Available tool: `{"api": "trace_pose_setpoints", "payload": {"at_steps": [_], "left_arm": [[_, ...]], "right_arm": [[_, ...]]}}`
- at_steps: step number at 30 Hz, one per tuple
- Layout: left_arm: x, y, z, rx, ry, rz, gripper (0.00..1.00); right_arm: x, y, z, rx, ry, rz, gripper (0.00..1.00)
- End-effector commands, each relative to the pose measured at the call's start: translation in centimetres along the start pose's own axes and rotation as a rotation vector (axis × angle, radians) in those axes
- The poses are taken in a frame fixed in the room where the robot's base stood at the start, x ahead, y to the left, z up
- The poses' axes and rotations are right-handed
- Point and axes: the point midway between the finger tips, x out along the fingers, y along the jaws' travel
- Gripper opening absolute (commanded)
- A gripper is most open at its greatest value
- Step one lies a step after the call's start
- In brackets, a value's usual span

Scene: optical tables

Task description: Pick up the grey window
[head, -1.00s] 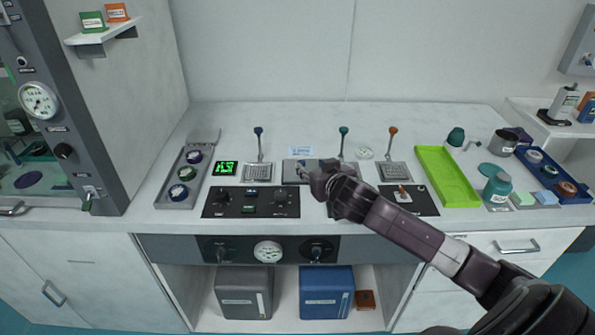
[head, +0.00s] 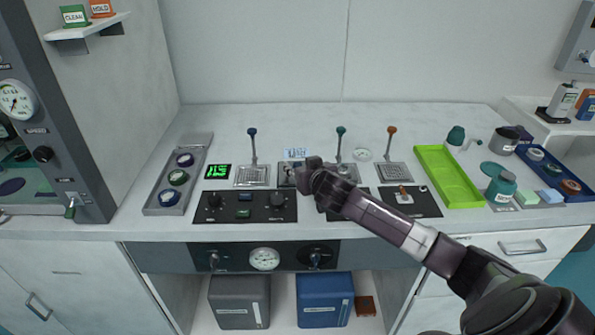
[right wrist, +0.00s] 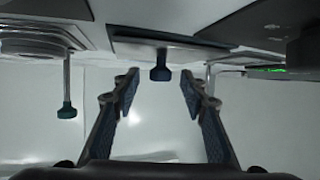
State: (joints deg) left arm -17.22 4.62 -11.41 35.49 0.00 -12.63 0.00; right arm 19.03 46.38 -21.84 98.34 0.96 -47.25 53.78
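I cannot surely tell which thing is the grey window. A grey plate with a dark blue knob lies at the middle of the table, mostly hidden by my right gripper (head: 303,175) in the head view. In the right wrist view, which is upside down, the flat plate (right wrist: 205,50) and the dark blue knob (right wrist: 160,72) show ahead. The knob is in line with the gap between the two fingers of my right gripper (right wrist: 158,88). The fingers are spread, with nothing held between them. My left gripper is not in view.
Levers with blue (head: 252,132), green (head: 341,131) and orange (head: 392,130) knobs stand behind. A black control panel (head: 245,212) is in front left. A grey tray (head: 160,205) with round pieces is at left, a lime tray (head: 447,180) at right.

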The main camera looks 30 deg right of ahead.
Motion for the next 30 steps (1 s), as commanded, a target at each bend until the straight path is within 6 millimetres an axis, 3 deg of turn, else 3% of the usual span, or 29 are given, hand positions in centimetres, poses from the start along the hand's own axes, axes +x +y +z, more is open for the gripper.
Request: {"api": "trace_pose_setpoints", "payload": {"at_steps": [6,13,24,30], "left_arm": [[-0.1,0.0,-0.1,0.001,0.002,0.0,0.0],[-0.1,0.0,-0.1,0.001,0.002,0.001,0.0],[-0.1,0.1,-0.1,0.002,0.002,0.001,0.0],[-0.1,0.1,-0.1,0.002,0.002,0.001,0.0]], "right_arm": [[1.7,0.0,0.1,0.001,-0.001,0.001,0.4],[1.8,0.0,0.2,0.0,-0.001,0.0,0.4],[1.7,0.0,0.2,0.0,-0.002,0.0,0.0],[1.7,0.0,0.1,0.0,0.0,0.0,0.0]]}}
